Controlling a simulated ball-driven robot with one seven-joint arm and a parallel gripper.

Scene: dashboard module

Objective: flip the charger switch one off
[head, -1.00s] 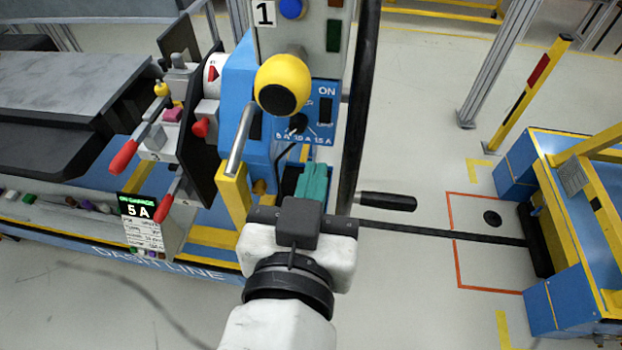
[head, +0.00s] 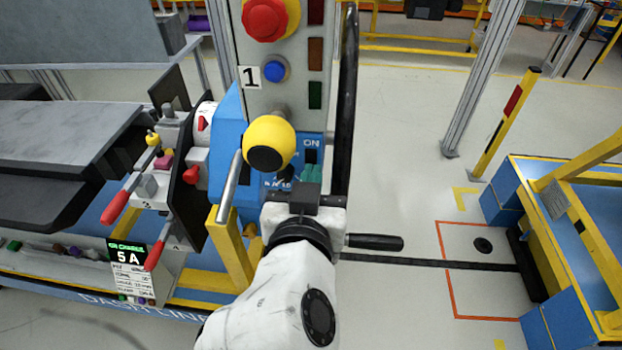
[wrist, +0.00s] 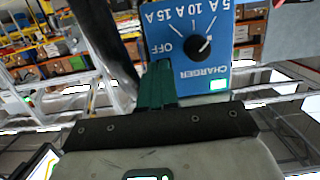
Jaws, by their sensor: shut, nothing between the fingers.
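The blue charger panel (head: 273,181) stands on the post marked 1, partly hidden by the yellow ball knob and my gripper. It also shows upside down in the wrist view (wrist: 180,20), with OFF, 5 A, 10 A and 15 A marks. Its black rotary knob (wrist: 197,48) has a white pointer that appears aimed toward 5 A. A small green light (wrist: 218,85) is lit beside it. A dark switch (head: 311,155) sits under the ON label. My gripper (head: 310,173) has teal fingers, shut and empty, just in front of the panel; whether they touch it I cannot tell.
The yellow ball knob (head: 268,142) and a metal lever (head: 229,188) stand left of my gripper. A black upright bar (head: 346,100) and black handle (head: 374,242) are close on the right. The display (head: 128,258) reads ON CHARGE, 5 A.

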